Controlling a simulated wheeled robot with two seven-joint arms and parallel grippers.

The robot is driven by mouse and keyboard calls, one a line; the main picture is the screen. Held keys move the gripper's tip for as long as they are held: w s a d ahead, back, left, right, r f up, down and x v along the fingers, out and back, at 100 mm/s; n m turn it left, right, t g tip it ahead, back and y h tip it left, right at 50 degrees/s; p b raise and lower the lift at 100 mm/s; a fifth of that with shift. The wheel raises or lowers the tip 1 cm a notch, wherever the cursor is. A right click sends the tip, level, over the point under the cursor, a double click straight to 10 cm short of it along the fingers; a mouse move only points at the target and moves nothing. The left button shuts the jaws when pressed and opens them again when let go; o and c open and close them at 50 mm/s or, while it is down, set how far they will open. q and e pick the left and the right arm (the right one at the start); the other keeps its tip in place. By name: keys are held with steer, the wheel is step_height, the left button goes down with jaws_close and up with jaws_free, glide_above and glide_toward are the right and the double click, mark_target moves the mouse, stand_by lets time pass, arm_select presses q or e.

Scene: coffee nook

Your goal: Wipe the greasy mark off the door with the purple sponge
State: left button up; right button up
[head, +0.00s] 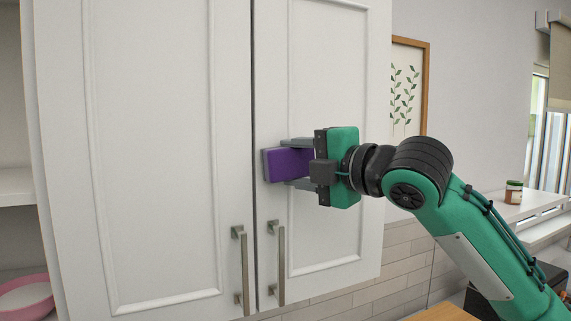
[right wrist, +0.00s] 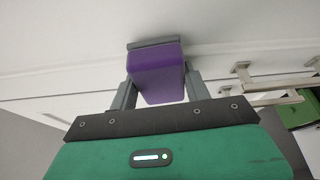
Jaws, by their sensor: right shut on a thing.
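The purple sponge (head: 287,163) is held between the fingers of my right gripper (head: 291,164), in front of the right white cabinet door (head: 335,60). In the right wrist view the sponge (right wrist: 157,75) sits between both fingers, its grey far face at or very near the door surface; I cannot tell whether it presses on it. The left door (head: 150,150) stands beside it, with a narrow gap between the two. No greasy mark shows on either door; the sponge and gripper hide part of the right door. My left gripper is not in view.
Two metal bar handles, left (head: 244,268) and right (head: 277,262), stick out below the sponge. A framed leaf picture (head: 405,88) hangs to the right. A jar (head: 513,192) stands on a white ledge. A pink bowl (head: 25,297) is on the shelf at left.

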mark_target(271, 166)
steer(key=shift+w+a, duration=0.1)
steer(key=shift+s+a, duration=0.35)
steer(key=shift+a, duration=0.55)
steer(key=shift+s+a, duration=0.35)
steer(key=shift+a, duration=0.55)
steer(key=shift+s+d, duration=0.15)
steer(key=shift+s, duration=0.6)
steer(key=s, duration=0.1)
steer(key=s+d, duration=0.1)
steer(key=s, duration=0.1)
steer(key=shift+s+d+b, duration=0.35)
steer(key=shift+d, duration=0.05)
steer(key=shift+s, duration=0.1)
